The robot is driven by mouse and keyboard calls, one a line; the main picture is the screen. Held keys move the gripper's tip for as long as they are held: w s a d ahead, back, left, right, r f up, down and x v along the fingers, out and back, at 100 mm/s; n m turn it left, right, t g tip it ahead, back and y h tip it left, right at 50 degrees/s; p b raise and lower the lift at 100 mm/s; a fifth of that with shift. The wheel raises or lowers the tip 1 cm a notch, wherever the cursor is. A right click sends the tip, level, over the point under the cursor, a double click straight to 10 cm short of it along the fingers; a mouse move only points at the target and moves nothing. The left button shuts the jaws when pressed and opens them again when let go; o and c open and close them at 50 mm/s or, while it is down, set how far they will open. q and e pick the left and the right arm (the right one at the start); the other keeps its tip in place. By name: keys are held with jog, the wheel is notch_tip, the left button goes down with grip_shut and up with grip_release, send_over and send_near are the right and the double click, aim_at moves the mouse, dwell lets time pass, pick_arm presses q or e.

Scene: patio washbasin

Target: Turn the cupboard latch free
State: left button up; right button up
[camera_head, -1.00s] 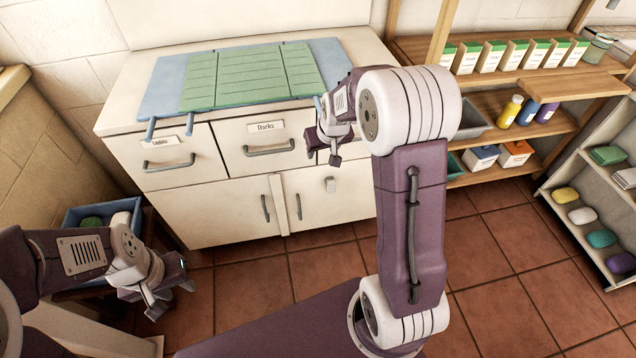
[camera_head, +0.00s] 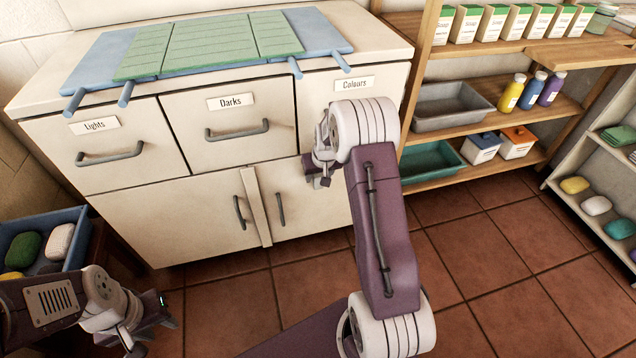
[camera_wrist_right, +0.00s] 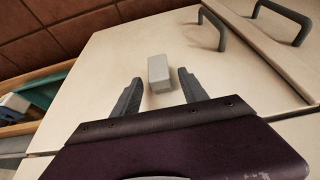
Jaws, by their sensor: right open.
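The cupboard latch (camera_wrist_right: 159,70) is a small pale grey block on the cream cupboard door (camera_wrist_right: 110,55) in the right wrist view. My right gripper (camera_wrist_right: 156,88) is open, with one finger on each side of the latch's near end and a gap on both sides. In the head view my right gripper (camera_head: 318,178) is in front of the right cupboard door (camera_head: 300,213) and hides the latch. Both doors look shut. My left gripper (camera_head: 150,335) is low at the left, away from the cupboard; its finger opening is unclear.
Drawers labelled Lights (camera_head: 110,155), Darks (camera_head: 230,130) and Colours are above the doors. Door handles (camera_head: 239,213) stick out near the centre. A blue crate (camera_head: 75,225) stands at left. Wooden shelves (camera_head: 520,65) stand at right. The tiled floor (camera_head: 480,270) in front is clear.

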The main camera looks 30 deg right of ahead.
jog(key=shift+x, duration=0.9)
jog(key=shift+r, duration=0.1)
grip_shut()
